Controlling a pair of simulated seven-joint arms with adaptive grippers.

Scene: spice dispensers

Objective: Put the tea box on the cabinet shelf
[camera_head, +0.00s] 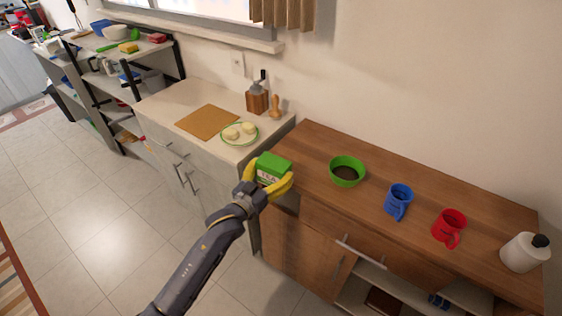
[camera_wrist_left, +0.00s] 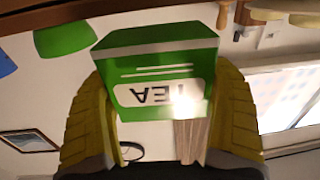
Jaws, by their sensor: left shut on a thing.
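The green tea box (camera_head: 273,166) with a white TEA label is between the yellow fingers of my left gripper (camera_head: 267,183) in the head view. My left gripper is shut on it, at the left end of the wooden cabinet top. In the left wrist view the tea box (camera_wrist_left: 155,75) appears upside down with a yellow finger on each side. The wooden cabinet (camera_head: 292,243) has a lower open shelf (camera_head: 352,291) at its right part, partly cut off by the bottom edge. My right gripper does not show.
On the cabinet top stand a green bowl (camera_head: 347,171), a blue mug (camera_head: 398,201), a red mug (camera_head: 449,228) and a white kettle-like pot (camera_head: 524,252). A counter to the left holds a cutting board (camera_head: 208,121) and a plate (camera_head: 240,140). Tiled floor in front is clear.

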